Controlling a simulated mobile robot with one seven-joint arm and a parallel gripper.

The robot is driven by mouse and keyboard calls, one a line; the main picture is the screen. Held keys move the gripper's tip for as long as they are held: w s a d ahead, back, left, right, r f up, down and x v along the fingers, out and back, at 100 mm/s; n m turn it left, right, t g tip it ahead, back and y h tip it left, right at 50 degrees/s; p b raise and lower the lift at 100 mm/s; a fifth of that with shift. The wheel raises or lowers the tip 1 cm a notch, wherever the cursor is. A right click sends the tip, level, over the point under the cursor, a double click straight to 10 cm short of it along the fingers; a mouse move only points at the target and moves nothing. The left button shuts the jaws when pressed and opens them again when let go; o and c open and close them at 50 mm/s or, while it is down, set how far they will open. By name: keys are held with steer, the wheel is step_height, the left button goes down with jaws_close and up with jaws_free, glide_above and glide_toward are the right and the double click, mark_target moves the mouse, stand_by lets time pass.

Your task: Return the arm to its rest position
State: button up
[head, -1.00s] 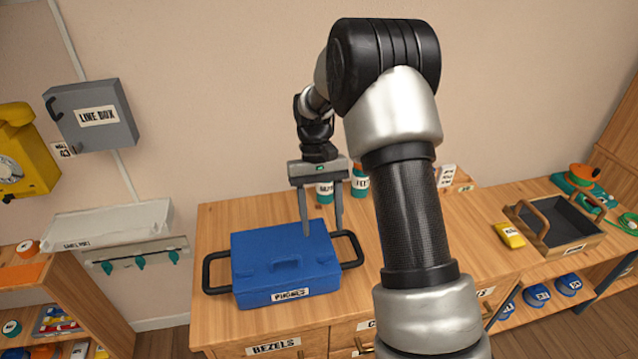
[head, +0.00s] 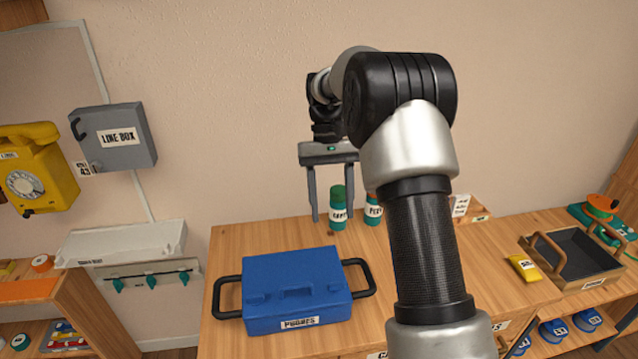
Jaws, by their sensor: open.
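My gripper (head: 337,212) hangs pointing down behind the blue case, over the back part of the wooden counter (head: 240,240). Its two fingers are apart, with nothing held between them. The blue case (head: 292,270), labelled "PHONES", lies shut on the counter with a black handle at each side. The gripper is clear of the case. My arm rises from the bottom right, bends at the top and hides part of the counter.
A wooden tray (head: 583,283) and a yellow packet (head: 523,267) lie at the right. A grey line box (head: 114,137) and a yellow dial phone (head: 36,168) hang on the left wall. The counter's front edge is near the case.

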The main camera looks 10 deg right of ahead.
steer(key=s+r+t+p, duration=0.2)
steer(key=s+r+t, duration=0.3)
steer(key=s+r, duration=0.8)
steer(key=s+r+t+p, duration=0.2)
steer(key=s+t, duration=0.3)
steer(key=s, duration=0.7)
steer(key=shift+s+a+r, duration=0.25)
steer(key=shift+a+r, duration=0.05)
steer(key=shift+r, duration=0.3)
